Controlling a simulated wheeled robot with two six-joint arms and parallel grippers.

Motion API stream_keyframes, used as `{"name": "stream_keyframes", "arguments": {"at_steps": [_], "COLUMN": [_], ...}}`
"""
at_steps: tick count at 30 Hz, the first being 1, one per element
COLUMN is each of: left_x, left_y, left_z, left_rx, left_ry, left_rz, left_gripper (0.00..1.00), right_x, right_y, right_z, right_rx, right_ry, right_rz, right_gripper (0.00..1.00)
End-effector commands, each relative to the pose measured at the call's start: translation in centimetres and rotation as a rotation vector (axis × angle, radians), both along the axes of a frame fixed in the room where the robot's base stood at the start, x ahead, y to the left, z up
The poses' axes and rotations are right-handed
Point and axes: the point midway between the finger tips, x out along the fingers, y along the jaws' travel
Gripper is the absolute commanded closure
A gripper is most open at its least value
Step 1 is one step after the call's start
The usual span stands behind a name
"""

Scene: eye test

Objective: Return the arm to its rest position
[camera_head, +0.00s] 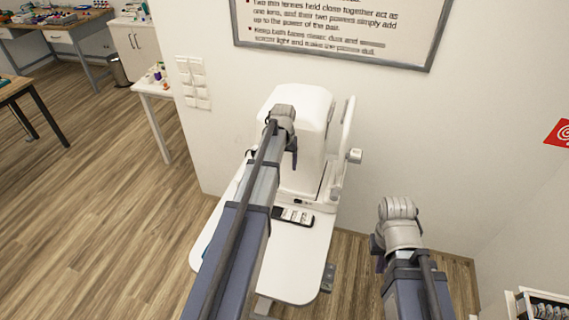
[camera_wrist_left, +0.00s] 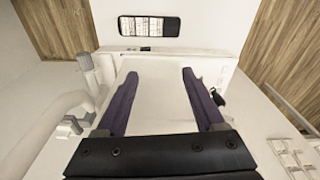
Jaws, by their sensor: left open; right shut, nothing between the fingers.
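My left arm reaches forward from the bottom of the head view to the white eye-test machine (camera_head: 304,110). My left gripper (camera_head: 294,157) is in front of the machine and mostly hidden behind its own wrist. In the left wrist view the left gripper (camera_wrist_left: 159,72) has its two purple fingers wide apart, with nothing held between them. The machine's white body (camera_wrist_left: 155,108) shows beyond and between the fingers; I cannot tell whether they touch it. My right gripper (camera_head: 379,262) is shut and empty, right of the table, mostly hidden by its wrist.
The machine stands on a white table (camera_head: 290,262) against the wall. A dark handset-like panel with white labels (camera_head: 293,217) lies at its front; it also shows in the left wrist view (camera_wrist_left: 150,26). A shelf unit (camera_head: 540,306) stands at bottom right. Wood floor (camera_head: 110,215) is open at left.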

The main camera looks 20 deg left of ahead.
Motion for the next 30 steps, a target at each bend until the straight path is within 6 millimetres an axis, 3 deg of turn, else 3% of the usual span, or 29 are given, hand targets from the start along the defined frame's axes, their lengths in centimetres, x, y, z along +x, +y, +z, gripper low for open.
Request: {"name": "stream_keyframes", "arguments": {"at_steps": [11, 14, 17, 21, 24, 27, 30], "left_x": [0.0, -0.9, -3.3, -8.9, -13.5, -17.8, -21.1], "left_y": [0.0, -1.8, -6.3, -14.2, -19.0, -22.5, -24.7], "left_z": [0.0, -0.6, -1.8, -4.0, -5.4, -6.5, -7.3], "left_rx": [0.000, 0.002, 0.008, 0.028, 0.046, 0.066, 0.083], "left_ry": [0.000, 0.008, 0.027, 0.067, 0.096, 0.122, 0.142], "left_rz": [0.000, -0.027, -0.095, -0.238, -0.344, -0.438, -0.508], "left_gripper": [0.30, 0.30, 0.30, 0.30, 0.30, 0.30, 0.30], "right_x": [0.0, 0.0, 0.0, 0.0, 0.0, 0.0, 0.0], "right_y": [0.0, 0.0, 0.0, 0.0, 0.0, 0.0, 0.0], "right_z": [0.0, -0.6, -1.8, -3.9, -5.3, -6.5, -7.3], "right_rx": [0.001, 0.001, 0.001, 0.000, 0.000, 0.000, -0.001], "right_ry": [0.000, 0.000, 0.000, 0.000, 0.000, 0.000, 0.000], "right_rz": [-0.004, -0.005, -0.004, -0.002, 0.000, 0.001, 0.002], "right_gripper": [1.00, 1.00, 1.00, 1.00, 1.00, 1.00, 1.00]}}
